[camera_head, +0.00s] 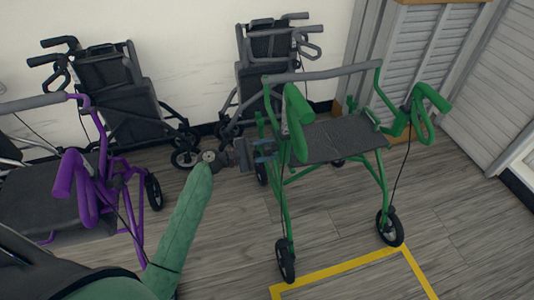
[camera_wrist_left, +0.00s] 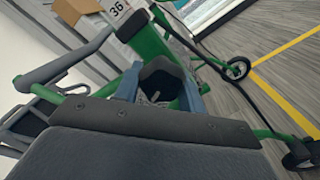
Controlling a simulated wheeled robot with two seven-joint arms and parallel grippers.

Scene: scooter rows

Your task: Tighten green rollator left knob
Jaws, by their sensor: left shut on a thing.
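The green rollator (camera_head: 287,190) stands upright at the right of the head view, with a dark seat (camera_head: 345,138) and green handles. My left gripper (camera_head: 265,150) reaches from the left to the rollator's left side, below its left handle (camera_head: 298,125). In the left wrist view its two blue fingers (camera_wrist_left: 160,88) are shut around a dark, angular knob (camera_wrist_left: 160,72) beside the green frame. The head view does not show the knob clearly behind the fingers. My right gripper is in neither view.
A purple rollator (camera_head: 67,178) stands at the left. Two folded dark rollators, one left (camera_head: 127,98) and one centre (camera_head: 263,72), stand along the white wall. Yellow floor tape (camera_head: 345,267) runs in front of the green rollator. The wooden floor between the purple and green rollators is mostly clear.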

